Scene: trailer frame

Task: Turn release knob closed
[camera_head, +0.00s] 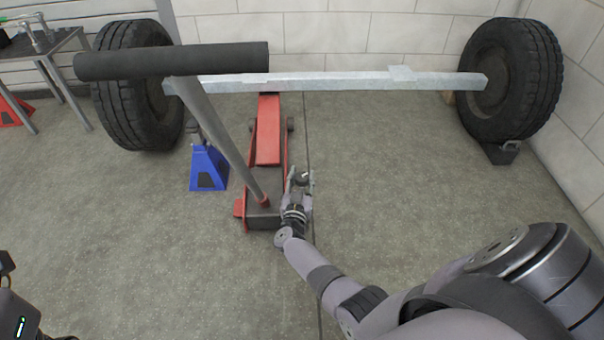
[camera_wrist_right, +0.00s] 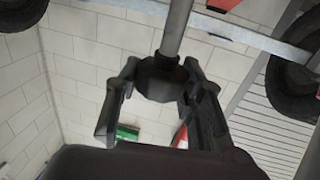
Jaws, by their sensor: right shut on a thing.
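A red floor jack (camera_head: 268,145) stands under the pale axle beam (camera_head: 330,82). Its grey handle pole (camera_head: 220,130) leans up to a black crossbar grip (camera_head: 172,61). My right gripper (camera_head: 301,177) is low beside the right side of the jack's rear end. In the right wrist view, its two fingers (camera_wrist_right: 160,92) are shut around a dark round knob (camera_wrist_right: 158,78) with a metal rod rising from it. The knob is small and partly hidden in the head view. A dark part of my left arm, possibly its gripper (camera_head: 16,312), shows at the lower left edge; its fingers cannot be made out.
A blue jack stand (camera_head: 208,167) stands left of the jack. Tyres are at the left (camera_head: 128,120) and right (camera_head: 525,80) ends of the beam. A black chock (camera_head: 501,152) sits under the right tyre. The floor right of the jack is clear. A metal table (camera_head: 45,47) is at far left.

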